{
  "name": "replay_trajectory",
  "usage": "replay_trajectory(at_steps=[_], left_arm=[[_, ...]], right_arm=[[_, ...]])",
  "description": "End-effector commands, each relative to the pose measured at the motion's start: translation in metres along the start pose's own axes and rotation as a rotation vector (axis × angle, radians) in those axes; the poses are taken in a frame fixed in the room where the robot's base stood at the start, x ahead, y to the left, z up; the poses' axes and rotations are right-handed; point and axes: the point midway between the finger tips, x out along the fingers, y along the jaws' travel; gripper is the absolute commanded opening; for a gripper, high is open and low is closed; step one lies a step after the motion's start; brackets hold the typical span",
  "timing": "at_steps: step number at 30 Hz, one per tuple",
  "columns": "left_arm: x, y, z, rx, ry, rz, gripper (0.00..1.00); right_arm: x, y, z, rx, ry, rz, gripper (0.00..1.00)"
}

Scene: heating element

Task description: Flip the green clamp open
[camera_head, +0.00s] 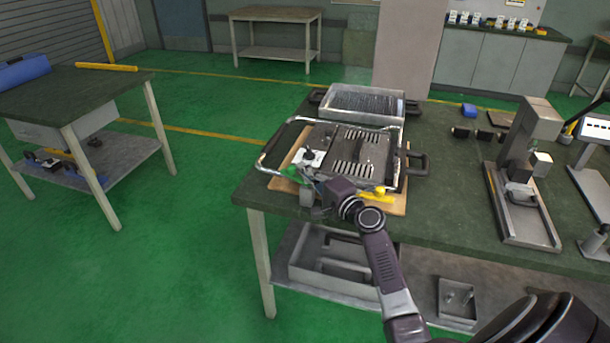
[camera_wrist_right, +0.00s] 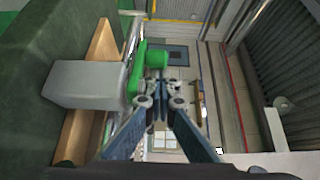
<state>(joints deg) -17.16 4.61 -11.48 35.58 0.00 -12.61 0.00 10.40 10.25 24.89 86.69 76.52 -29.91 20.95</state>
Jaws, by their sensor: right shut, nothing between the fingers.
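The green clamp (camera_head: 290,171) sits at the front left corner of the dark metal fixture (camera_head: 322,140), beside its tubular frame. In the right wrist view the green clamp (camera_wrist_right: 138,68) shows a rounded end just beyond the fingertips. My right gripper (camera_head: 312,184) is at the front left of the fixture, close to the clamp. In the right wrist view its fingers (camera_wrist_right: 157,88) meet at the tips, with nothing between them. Whether the tips touch the clamp I cannot tell. My left gripper is not in view.
A yellow clamp (camera_head: 376,194) is at the fixture's front right, close to my right arm. The fixture lies on a wooden board (camera_head: 398,209) on a green-topped workbench (camera_head: 455,205). A metal tray (camera_head: 362,104) stands behind it. A grey press-like device (camera_head: 522,180) stands to the right.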

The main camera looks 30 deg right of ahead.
Motion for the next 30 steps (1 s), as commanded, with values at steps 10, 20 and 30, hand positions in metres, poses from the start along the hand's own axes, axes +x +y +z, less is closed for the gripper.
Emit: replay_trajectory(at_steps=[10,20,30], left_arm=[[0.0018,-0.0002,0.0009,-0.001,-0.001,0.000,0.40],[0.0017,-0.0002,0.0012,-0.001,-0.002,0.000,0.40],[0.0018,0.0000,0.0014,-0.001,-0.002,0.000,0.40]], right_arm=[[-0.0064,0.0037,-0.0056,0.002,0.009,0.007,0.00],[-0.0064,0.0041,-0.0054,0.002,0.009,0.008,0.00],[-0.0064,0.0046,-0.0054,0.003,0.009,0.008,0.00]])
